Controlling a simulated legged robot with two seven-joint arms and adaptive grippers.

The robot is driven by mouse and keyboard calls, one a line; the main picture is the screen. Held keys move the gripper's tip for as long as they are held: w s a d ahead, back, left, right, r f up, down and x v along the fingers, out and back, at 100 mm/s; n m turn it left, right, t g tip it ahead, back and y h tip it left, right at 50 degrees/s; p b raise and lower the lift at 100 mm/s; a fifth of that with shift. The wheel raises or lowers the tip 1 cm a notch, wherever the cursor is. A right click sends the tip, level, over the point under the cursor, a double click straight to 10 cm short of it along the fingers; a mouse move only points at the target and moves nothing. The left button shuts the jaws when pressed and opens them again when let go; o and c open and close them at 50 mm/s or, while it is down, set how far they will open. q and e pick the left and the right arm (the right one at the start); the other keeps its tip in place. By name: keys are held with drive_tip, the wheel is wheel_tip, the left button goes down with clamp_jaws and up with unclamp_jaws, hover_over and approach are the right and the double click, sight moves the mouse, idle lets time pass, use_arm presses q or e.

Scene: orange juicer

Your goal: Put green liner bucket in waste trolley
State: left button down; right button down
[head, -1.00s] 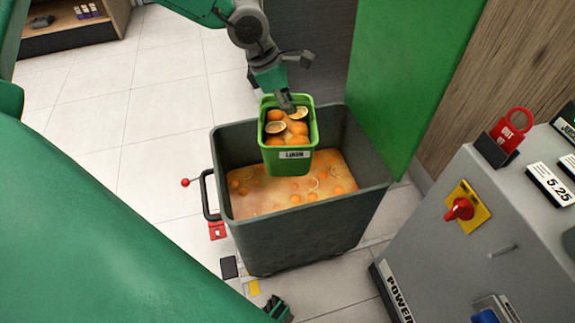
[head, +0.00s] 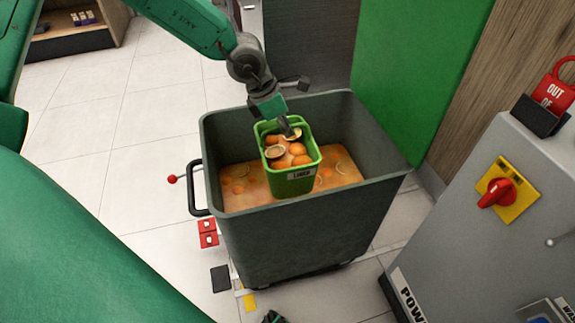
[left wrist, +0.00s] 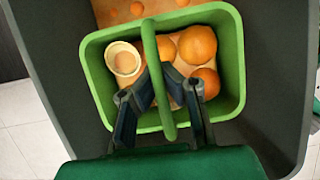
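The green liner bucket (head: 294,184) holds orange halves and spent peels. It hangs inside the grey waste trolley (head: 300,240), its rim near the trolley's rim level. My left gripper (head: 287,128) is above the bucket, at its handle. In the left wrist view, my left gripper (left wrist: 158,75) has its fingers shut on the green handle (left wrist: 150,45) of the bucket (left wrist: 237,60). The bucket's base is hidden, so I cannot tell whether it touches the contents below.
Orange pulp and peels (head: 235,185) lie in the trolley around the bucket. A grey machine cabinet (head: 460,240) with a red rotary switch (head: 495,193) stands at right. A green panel (head: 420,80) is behind the trolley. Tiled floor (head: 120,160) is clear at left.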

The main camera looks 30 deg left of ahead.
use_arm(q)
wheel_tip(320, 180, down, 7)
drive_tip(key=b, duration=0.3)
drive_tip(key=shift+d, duration=0.1)
drive_tip(key=shift+f, duration=0.35)
drive_tip(key=shift+f+b, duration=0.3)
drive_tip(key=shift+f, duration=0.2)
drive_tip(key=c, duration=1.7)
unclamp_jaws()
